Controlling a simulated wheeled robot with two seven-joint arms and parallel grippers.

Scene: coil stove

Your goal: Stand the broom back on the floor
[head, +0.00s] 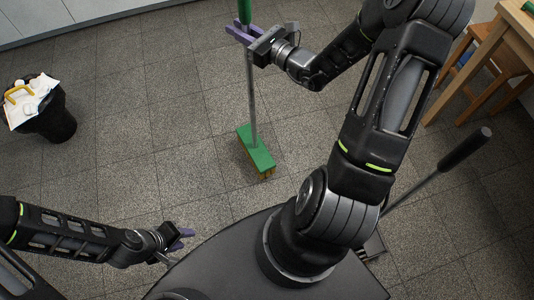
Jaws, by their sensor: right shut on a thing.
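The broom has a green head (256,150) with yellowish bristles and a thin grey pole with a green upper part. It stands close to upright, bristles down, at the floor (180,130); I cannot tell whether the bristles touch it. My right gripper (246,33) is shut on the pole near its upper part, with purple fingers around it. My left gripper (181,238) is low at the left, well apart from the broom, with nothing seen in it. Its purple fingers are seen at an angle that hides the gap between them.
A black bin (52,124) with white and yellow rubbish stands at the left. A wooden table (514,22) and chair (488,62) are at the upper right. A black-handled pole (465,150) slants up at the right. The floor around the broom head is clear.

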